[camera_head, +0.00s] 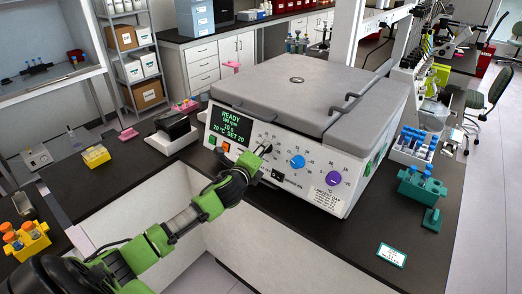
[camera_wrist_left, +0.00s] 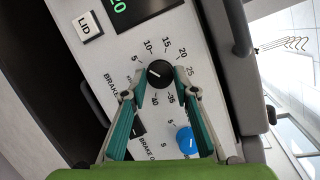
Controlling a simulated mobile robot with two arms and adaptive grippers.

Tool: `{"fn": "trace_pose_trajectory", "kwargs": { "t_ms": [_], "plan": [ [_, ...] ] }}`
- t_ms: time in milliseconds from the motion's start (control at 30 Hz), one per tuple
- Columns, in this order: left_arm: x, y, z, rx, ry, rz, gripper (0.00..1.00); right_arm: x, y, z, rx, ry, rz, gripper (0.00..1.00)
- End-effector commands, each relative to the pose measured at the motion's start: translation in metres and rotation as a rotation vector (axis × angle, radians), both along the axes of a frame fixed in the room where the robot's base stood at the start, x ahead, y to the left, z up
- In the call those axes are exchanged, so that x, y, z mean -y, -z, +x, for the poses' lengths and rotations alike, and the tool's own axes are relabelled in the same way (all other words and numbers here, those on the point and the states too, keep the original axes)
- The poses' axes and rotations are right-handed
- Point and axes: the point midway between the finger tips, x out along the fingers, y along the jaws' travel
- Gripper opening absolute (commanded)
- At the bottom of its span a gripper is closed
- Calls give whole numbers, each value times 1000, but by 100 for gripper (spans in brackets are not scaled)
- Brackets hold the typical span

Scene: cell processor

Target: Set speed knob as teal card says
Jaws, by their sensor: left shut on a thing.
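The centrifuge (camera_head: 300,90) stands on the dark bench with its grey lid down. Its front panel has a black knob (camera_wrist_left: 160,73) ringed by a number scale; a pale mark shows on its face, but I cannot read its setting surely. My left gripper (camera_head: 263,151) has its fingers shut on opposite sides of this knob; the fingers also show in the wrist view (camera_wrist_left: 160,78). The green display (camera_head: 231,125) reads READY and SET 20. The teal-edged card (camera_head: 391,255) lies on the bench at the right; its text is too small to read. My right gripper is not in view.
A blue knob (camera_head: 298,161) and a purple knob (camera_head: 334,178) sit right of the gripped knob. A teal holder (camera_head: 421,188) and a white rack of blue-capped tubes (camera_head: 412,148) stand on the right. A yellow tube rack (camera_head: 25,240) is at left.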

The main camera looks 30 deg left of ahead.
Motion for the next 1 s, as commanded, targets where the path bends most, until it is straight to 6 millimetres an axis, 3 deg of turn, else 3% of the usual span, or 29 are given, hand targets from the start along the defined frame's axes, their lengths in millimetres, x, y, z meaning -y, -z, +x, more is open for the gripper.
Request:
{"fn": "trace_pose_trajectory", "kwargs": {
  "t_ms": [300,333,400,767,1000],
  "plan": [
    [-1,-1,0,1,-2,-2,6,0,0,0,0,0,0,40],
    [-1,-1,0,1,-2,-2,30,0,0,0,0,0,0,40],
    [-1,-1,0,1,-2,-2,44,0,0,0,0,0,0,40],
    [0,0,-1,0,0,-1,44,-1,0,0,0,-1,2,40],
    [5,-4,-24,-1,0,0,44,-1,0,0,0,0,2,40]
  ]
}}
